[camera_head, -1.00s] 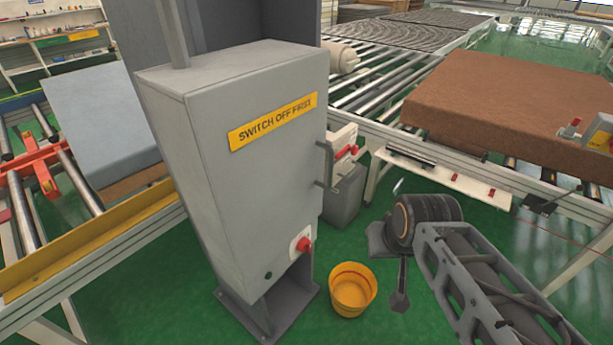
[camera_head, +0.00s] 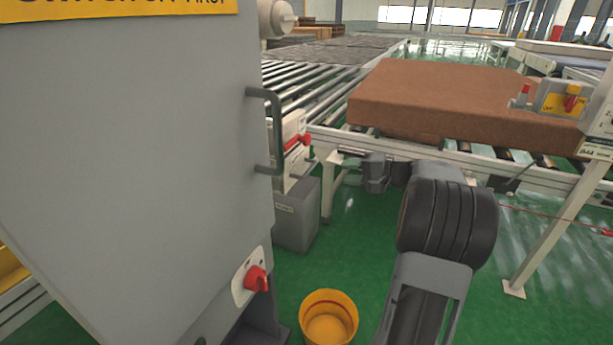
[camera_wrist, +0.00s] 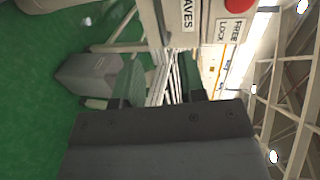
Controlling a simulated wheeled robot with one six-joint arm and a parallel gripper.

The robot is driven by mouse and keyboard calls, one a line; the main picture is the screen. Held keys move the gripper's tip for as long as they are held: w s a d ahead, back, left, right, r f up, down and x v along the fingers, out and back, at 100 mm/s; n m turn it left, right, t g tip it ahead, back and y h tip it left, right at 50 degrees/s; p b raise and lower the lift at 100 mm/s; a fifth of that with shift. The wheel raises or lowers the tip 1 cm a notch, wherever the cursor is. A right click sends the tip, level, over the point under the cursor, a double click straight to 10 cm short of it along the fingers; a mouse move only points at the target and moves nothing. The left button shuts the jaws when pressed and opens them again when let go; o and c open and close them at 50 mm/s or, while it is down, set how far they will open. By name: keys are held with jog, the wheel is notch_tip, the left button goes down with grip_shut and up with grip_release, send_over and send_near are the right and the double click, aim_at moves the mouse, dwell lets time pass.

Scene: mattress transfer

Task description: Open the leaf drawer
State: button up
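A pale panel (camera_wrist: 155,20) with a label ending in "AVES" is at the top of the wrist view, its outer parts cut off. Beside it are a "FREE / LOCK" label (camera_wrist: 229,32) and a red part (camera_wrist: 238,8). In the head view, a white unit with red levers (camera_head: 297,141) stands behind the grey cabinet, partly hidden by it. In the head view my wrist end (camera_head: 378,172) is right of the white unit, with a gap between.
The grey cabinet (camera_head: 130,150) with a bar handle (camera_head: 268,130) and red switch (camera_head: 256,279) fills the left. A grey bin (camera_head: 297,215) stands below the white unit. A yellow bucket (camera_head: 328,318) is on the floor. A brown mattress (camera_head: 450,95) lies on the conveyor behind my arm.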

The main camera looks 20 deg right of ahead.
aim_at(311, 170)
jog(key=x, duration=1.2)
jog(key=shift+w+a, duration=0.15)
jog(key=shift+w, duration=0.2)
jog(key=shift+c, duration=0.2)
grip_shut()
